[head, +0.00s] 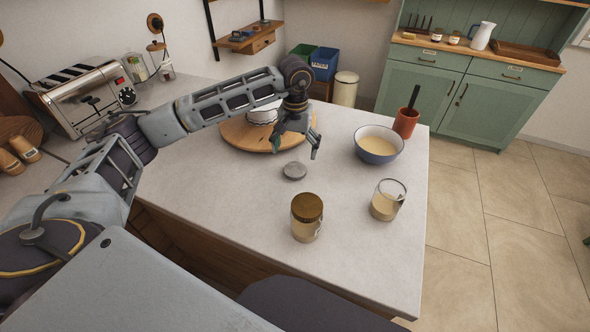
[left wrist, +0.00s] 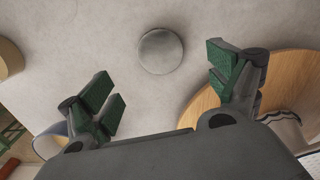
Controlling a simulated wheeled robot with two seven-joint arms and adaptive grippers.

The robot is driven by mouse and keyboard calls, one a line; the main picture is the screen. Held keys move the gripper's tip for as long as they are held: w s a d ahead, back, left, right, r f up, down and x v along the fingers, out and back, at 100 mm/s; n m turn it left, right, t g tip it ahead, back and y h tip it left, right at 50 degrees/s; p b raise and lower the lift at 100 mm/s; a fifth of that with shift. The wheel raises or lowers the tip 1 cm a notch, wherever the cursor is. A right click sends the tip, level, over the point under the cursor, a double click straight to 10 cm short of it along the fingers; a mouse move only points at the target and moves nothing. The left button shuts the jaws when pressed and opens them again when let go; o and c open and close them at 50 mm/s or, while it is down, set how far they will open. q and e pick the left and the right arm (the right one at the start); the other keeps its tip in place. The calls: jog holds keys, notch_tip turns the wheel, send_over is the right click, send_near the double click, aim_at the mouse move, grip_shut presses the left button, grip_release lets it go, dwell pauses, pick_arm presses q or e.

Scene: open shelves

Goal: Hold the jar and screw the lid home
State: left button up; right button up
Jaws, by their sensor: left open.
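A round grey lid (head: 294,171) lies flat on the pale counter; it also shows in the left wrist view (left wrist: 160,51). My left gripper (head: 295,152) is open and empty above the counter, just beyond the lid. In the left wrist view its spread green-padded fingers (left wrist: 165,85) have the lid between and ahead of them, not touching. An open glass jar (head: 388,199) with tan contents stands upright to the right of the lid. My right gripper is out of view.
A round wooden board (head: 240,135) with white dishes lies behind my left gripper. A blue bowl (head: 378,147) of pale contents and a terracotta pot (head: 406,122) stand at the back right. A toaster (head: 85,97) is far left. The counter (head: 350,265) near its front right corner is clear.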

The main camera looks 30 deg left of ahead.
aim_at(295, 168)
pick_arm(q)
notch_tip(295, 168, down, 2)
jog(key=shift+f, duration=0.2)
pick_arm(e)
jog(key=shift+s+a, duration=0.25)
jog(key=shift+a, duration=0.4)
pick_arm(q)
jog(key=shift+f+p, duration=0.35)
jog(key=shift+f, duration=2.2)
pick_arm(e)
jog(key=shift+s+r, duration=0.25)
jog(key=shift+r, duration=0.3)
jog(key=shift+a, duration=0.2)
pick_arm(q)
jog(key=c, duration=0.7)
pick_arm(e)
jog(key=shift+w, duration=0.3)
pick_arm(q)
jog(key=shift+c, duration=0.2)
